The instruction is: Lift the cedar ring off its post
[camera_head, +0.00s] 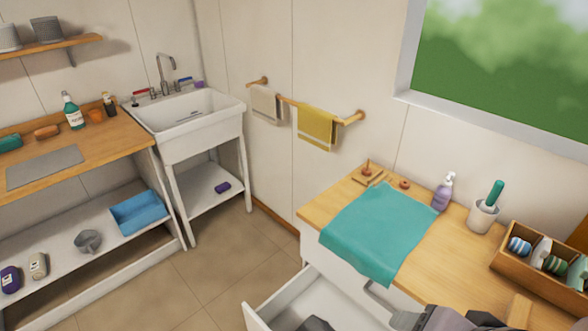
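A small wooden post (368,166) stands on a flat wooden base at the back left of the right-hand counter, near the wall. A reddish-brown shape surrounds the foot of the post; it may be the cedar ring, but it is too small to be sure. A separate small brown ring-like piece (404,184) lies on the counter just right of the base. Dark grey parts of my arm show at the bottom edge, far in front of the post. I cannot make out my gripper's fingertips.
A teal cloth (378,232) covers the counter in front of the post. A purple pump bottle (443,193), a white cup (482,217) with a green-handled item and a wooden box (541,284) stand to the right. An open drawer (290,298) juts out below. A towel rail (345,120) is on the wall behind.

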